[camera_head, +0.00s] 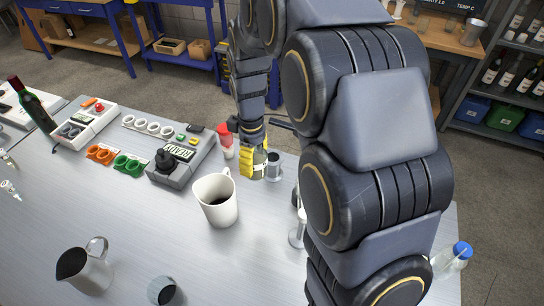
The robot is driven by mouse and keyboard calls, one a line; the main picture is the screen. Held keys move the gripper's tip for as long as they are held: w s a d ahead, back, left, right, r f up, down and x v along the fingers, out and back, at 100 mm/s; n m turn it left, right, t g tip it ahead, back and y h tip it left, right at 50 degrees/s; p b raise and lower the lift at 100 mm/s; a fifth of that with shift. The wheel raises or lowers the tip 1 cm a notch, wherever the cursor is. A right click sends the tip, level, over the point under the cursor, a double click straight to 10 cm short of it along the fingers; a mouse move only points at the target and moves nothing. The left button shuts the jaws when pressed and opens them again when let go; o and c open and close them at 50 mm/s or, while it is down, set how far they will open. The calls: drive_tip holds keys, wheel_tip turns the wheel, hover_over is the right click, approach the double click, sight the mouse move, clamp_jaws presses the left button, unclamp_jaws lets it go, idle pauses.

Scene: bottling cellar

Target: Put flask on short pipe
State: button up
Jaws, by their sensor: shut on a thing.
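My gripper (254,167), with yellow fingers, is low over the table at the middle of the view, behind the white mug. It is shut on a small, clear, greenish glass thing (260,157), which looks like the flask; the fingers hide most of it. A small grey metal cylinder (274,168) stands just right of the fingers, close to them; whether they touch cannot be told. It may be the short pipe. A short, dark, hollow grey cylinder (166,293) at the front edge of the view is another round piece.
A white mug (216,203) stands just in front of my gripper. A red-and-white bottle (225,140) and a grey control box (181,160) are to its left. A metal pitcher (86,270) stands front left, a blue-capped bottle (455,256) at right.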

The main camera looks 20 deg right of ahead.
drive_tip(key=d+r+m, duration=0.2)
drive_tip(key=d, duration=0.4)
approach(273, 157)
drive_tip(key=shift+s+a+f, duration=0.15)
drive_tip(key=shift+s+f, duration=0.25)
drive_tip(key=shift+w+f, duration=0.4)
drive_tip(key=shift+f, duration=0.15)
drive_tip(key=shift+w+f, duration=0.1)
drive_tip(key=shift+f, duration=1.45)
drive_tip(key=shift+f, duration=0.15)
drive_tip(key=o, duration=1.1)
